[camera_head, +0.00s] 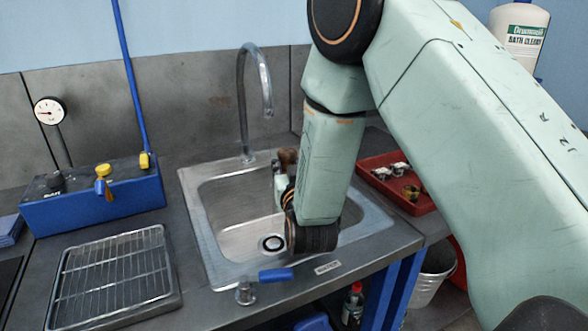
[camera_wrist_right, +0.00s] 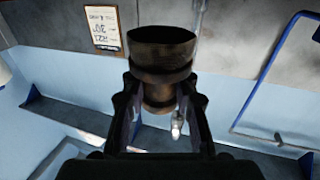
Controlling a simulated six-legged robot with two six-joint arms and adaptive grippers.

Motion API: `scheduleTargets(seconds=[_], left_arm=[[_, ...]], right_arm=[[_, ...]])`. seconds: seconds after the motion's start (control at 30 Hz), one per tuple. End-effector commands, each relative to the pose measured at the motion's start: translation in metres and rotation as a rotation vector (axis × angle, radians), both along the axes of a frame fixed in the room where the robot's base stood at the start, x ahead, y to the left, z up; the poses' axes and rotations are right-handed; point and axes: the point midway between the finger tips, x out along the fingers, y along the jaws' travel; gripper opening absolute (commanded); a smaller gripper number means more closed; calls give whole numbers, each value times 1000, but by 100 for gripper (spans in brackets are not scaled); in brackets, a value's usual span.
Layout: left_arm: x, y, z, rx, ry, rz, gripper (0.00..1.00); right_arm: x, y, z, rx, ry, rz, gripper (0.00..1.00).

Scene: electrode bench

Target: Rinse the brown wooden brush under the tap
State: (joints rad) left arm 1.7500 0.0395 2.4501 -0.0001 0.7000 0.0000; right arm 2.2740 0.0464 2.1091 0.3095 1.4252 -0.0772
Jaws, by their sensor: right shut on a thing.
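The tap (camera_head: 255,90) is a tall steel gooseneck behind the sink, its spout end pointing down over the basin. No water shows from it. The steel sink (camera_head: 215,225) is set in the bench and its basin looks empty. My right gripper (camera_head: 281,178) is over the sink, partly hidden behind my arm, and is shut on the brown wooden brush (camera_head: 288,156). The brush is below and a little right of the spout end. In the wrist view the brush (camera_wrist_right: 160,50) sticks out dark and round between both fingers (camera_wrist_right: 160,97). My left gripper is not in view.
A blue-handled valve (camera_head: 276,274) stands at the sink's front edge. A wire rack on a tray (camera_head: 115,272) and a blue box (camera_head: 95,195) lie left. A red tray (camera_head: 405,202) with small parts is right. A bucket (camera_head: 431,276) stands below.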

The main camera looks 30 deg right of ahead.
Motion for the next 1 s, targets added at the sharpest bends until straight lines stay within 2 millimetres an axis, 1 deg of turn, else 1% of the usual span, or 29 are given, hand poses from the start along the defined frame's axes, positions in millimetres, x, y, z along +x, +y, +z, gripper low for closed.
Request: scheduleTargets(seconds=[0.3, 0.5, 1.0], left_arm=[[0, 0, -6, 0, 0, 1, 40], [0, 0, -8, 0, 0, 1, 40], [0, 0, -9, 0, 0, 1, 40]], right_arm=[[26, 0, -6, 0, -2, -1, 0], [36, 0, -7, -1, -2, -1, 0], [39, 0, -8, 0, 0, -1, 0]])
